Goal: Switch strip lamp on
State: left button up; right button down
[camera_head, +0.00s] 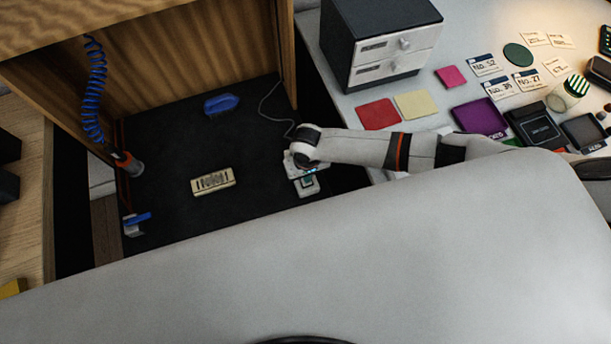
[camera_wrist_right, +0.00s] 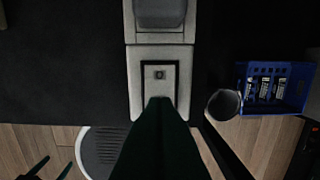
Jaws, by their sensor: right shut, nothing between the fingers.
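A white switch box (camera_head: 310,190) lies on the dark surface at its right side. In the right wrist view its pale plate (camera_wrist_right: 137,85) carries a dark-framed panel with a small square mark (camera_wrist_right: 159,75). My right gripper (camera_head: 307,172) is over the box and hides part of it. In the right wrist view the dark fingers (camera_wrist_right: 159,103) are shut and empty, and their tips overlap the lower part of the framed panel. I cannot tell whether they touch it. I cannot make out a lit strip lamp.
On the dark surface (camera_head: 165,225) lie a beige slotted block (camera_head: 213,181) and a blue object (camera_head: 221,104). A thin cable (camera_head: 265,110) runs behind the box. A blue coiled hose (camera_head: 93,90) hangs at left. A blue crate (camera_wrist_right: 290,90) stands lower down at right.

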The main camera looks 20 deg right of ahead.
jog(key=shift+f+b, duration=0.5)
jog(key=shift+f, duration=0.35)
jog(key=shift+r, duration=0.1)
dwell(0.3)
notch_tip(320, 180, up, 7)
jog(key=p, duration=0.8)
dwell(0.5)
